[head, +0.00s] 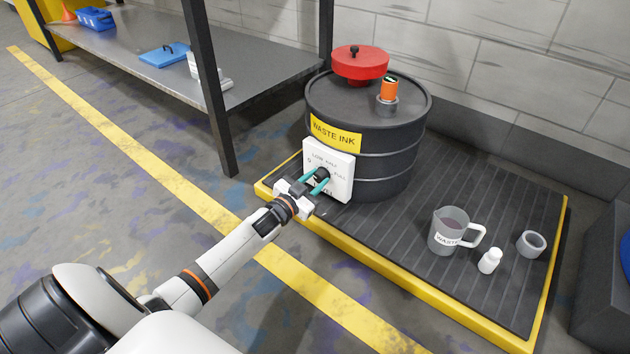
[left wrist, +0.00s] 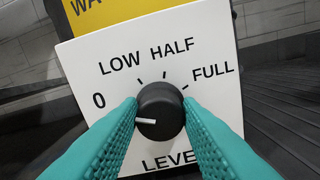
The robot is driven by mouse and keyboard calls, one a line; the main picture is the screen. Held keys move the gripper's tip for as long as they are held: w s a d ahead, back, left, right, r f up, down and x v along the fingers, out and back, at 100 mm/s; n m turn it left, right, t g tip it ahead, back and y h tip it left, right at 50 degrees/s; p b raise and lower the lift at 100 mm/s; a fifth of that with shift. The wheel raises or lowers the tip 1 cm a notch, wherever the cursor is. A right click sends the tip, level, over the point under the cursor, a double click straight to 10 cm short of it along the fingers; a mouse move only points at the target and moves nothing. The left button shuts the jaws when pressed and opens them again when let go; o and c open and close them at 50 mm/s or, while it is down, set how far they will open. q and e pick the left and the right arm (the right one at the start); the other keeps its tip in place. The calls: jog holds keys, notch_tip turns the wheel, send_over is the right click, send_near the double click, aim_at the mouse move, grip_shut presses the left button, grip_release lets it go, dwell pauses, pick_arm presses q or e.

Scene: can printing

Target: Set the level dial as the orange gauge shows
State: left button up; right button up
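The level dial (left wrist: 160,112) is a round black knob on a white panel (head: 342,178) fixed to the drum's front. Its white pointer line points left and slightly down, just below the 0 mark's direction. LOW, HALF and FULL run clockwise around it. My left gripper (head: 312,180) has its teal fingers on both sides of the knob; they look in contact with it. The left finger hides part of the scale near 0. The orange gauge (head: 389,89) stands up from a grey collar on the drum's top, with a dark top. My right gripper is out of view.
The black waste ink drum (head: 385,160) with a red lid piece (head: 360,62) stands on a yellow-edged pallet (head: 430,295). A jug (head: 447,232), a white bottle (head: 490,261) and a grey ring (head: 531,244) are to its right. A metal shelf (head: 235,65) stands at left.

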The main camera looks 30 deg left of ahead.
pick_arm(q)
jog(key=shift+c, duration=0.4)
jog(key=shift+r+m+p, duration=0.15)
jog(key=shift+m+p, duration=0.6)
jog(key=shift+m, duration=0.05)
jog(key=shift+d+m+p, duration=0.1)
jog(key=shift+m+p, duration=0.6)
jog(key=shift+m, duration=0.5)
jog(key=shift+m+p, duration=0.4)
jog(key=shift+m, duration=0.7)
jog(key=shift+f+m, duration=0.2)
jog(key=shift+m, duration=1.3)
jog(key=o, duration=1)
jog(key=shift+c, duration=0.2)
